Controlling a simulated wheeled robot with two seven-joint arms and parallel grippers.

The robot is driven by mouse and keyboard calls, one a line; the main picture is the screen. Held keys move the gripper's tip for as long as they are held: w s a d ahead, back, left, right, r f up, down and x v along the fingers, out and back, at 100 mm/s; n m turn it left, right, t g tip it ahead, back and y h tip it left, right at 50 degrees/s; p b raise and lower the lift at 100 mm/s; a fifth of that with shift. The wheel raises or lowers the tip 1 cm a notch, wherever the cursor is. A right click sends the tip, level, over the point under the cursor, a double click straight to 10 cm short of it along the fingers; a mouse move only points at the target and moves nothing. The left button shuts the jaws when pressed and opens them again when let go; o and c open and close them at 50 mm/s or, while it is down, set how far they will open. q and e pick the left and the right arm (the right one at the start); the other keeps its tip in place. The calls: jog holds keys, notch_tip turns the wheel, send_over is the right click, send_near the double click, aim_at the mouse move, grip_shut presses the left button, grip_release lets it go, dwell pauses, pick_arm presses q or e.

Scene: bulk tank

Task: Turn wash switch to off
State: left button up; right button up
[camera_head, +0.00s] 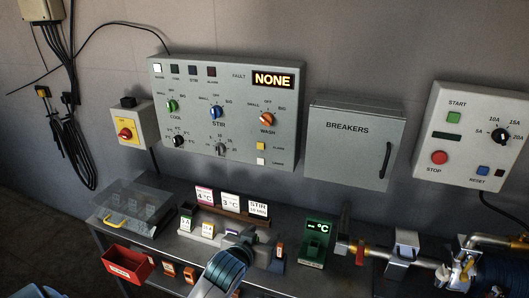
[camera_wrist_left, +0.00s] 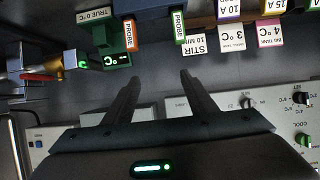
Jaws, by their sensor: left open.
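The wash switch (camera_head: 266,119) is an orange knob at the right of the grey control panel (camera_head: 187,80), with SMALL, OFF and BIG marked around it. Its pointer looks slanted toward the upper right, toward BIG, but it is small. My left gripper (camera_head: 262,252) is low over the bench, below the panel and apart from the switch. In the left wrist view, which is upside down, its two dark fingers (camera_wrist_left: 158,78) are open with nothing between them. The wash switch is not clearly seen there. My right gripper is not in view.
Other knobs, such as the green COOL knob (camera_head: 171,106) and blue STIR knob (camera_head: 216,112), sit left of the wash switch. A breaker box (camera_head: 350,150) is to the right. Label cards, a green display (camera_head: 318,236) and a red bin (camera_head: 128,265) crowd the bench.

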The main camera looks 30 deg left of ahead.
aim_at(265, 121)
pick_arm(q)
jog(key=w+a+r+n+t+y, duration=0.1)
jog(key=a+r, duration=0.3)
jog(key=r, duration=0.8)
jog(key=w+a+r+n+t+y, duration=0.2)
jog(key=w+a+r+t, duration=0.1)
jog(key=r, duration=0.9)
jog(key=shift+w+a+r+t+p, duration=0.2)
jog(key=shift+a+r+t+p, duration=0.15)
jog(key=shift+r+p, duration=0.1)
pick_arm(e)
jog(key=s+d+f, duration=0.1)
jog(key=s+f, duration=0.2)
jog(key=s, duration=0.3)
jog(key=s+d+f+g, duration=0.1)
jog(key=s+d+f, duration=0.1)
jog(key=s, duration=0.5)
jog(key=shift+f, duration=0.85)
pick_arm(q)
jog(key=shift+w, duration=0.1)
jog(key=p+x, duration=0.5)
jog(key=x, duration=1.2)
jog(key=shift+w+a+f, duration=0.1)
jog(key=shift+f, duration=0.1)
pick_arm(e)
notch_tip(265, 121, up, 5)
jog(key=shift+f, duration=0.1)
pick_arm(q)
jog(key=shift+c, duration=0.4)
jog(key=c, duration=1)
